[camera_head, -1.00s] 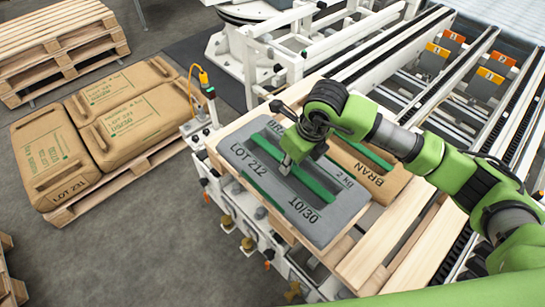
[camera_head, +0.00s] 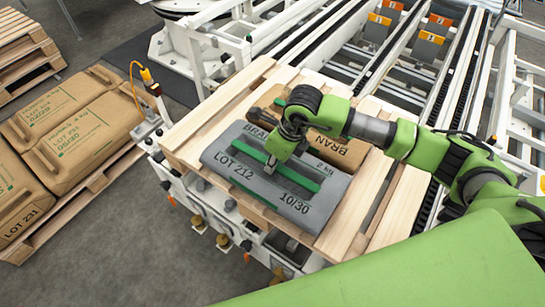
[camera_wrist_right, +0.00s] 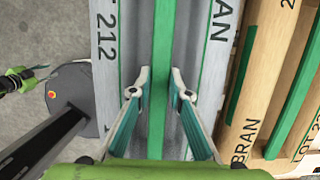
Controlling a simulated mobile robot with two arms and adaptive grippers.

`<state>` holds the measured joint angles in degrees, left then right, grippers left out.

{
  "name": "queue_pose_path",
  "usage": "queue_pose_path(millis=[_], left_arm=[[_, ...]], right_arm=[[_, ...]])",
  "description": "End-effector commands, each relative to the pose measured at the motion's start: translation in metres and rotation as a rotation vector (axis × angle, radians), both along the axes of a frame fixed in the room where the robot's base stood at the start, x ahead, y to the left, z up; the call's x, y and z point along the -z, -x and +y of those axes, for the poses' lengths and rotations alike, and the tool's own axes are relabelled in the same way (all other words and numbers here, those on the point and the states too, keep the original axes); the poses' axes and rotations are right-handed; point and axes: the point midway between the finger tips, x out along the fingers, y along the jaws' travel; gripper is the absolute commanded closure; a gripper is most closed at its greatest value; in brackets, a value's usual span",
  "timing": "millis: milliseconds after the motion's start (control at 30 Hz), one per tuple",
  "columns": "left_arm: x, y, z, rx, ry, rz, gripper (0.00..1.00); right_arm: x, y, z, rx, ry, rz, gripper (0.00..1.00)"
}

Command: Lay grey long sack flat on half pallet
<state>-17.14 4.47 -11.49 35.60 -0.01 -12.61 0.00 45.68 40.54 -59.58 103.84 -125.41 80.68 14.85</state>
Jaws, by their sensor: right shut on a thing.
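The grey long sack (camera_head: 232,160), marked LOT 212 and 10/30 with green stripes, is level over the near side of the light wooden half pallet (camera_head: 185,130), beside a brown BRAN sack (camera_head: 340,150). I cannot tell if it fully rests on the boards. My right gripper (camera_head: 273,168) points down at its middle. In the right wrist view my right gripper's fingers (camera_wrist_right: 160,85) are on either side of the green strip along the grey sack (camera_wrist_right: 107,75), shut on it. The brown sack (camera_wrist_right: 250,110) lies close along its right side. My left gripper is not seen.
A pallet of brown sacks (camera_head: 70,145) stands on the floor at left, with empty stacked pallets (camera_head: 22,50) behind. A white post with a yellow cable (camera_head: 146,78) rises near the half pallet's left corner. Roller conveyors (camera_head: 400,75) lie behind. Bare pallet boards (camera_head: 365,225) show at right.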

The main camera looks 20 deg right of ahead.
Motion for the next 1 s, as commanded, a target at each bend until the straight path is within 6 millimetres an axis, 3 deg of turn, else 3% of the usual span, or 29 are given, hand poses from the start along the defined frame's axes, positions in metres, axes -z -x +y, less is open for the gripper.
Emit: queue_pose_path(millis=[367, 400, 467, 833, 1000], left_arm=[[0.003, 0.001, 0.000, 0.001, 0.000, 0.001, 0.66], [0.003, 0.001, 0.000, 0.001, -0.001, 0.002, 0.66], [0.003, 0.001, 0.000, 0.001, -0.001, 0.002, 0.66], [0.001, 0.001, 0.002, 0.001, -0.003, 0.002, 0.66], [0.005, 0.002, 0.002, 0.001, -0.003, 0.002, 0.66]], right_arm=[[0.000, -0.005, 0.001, 0.000, -0.005, -0.015, 1.00], [0.005, -0.001, -0.001, 0.001, 0.001, -0.003, 0.78], [0.005, -0.001, -0.001, 0.001, 0.001, -0.003, 0.66], [0.003, -0.001, -0.001, 0.001, 0.001, -0.003, 0.66], [-0.017, 0.002, -0.005, 0.001, 0.002, -0.008, 0.66]])
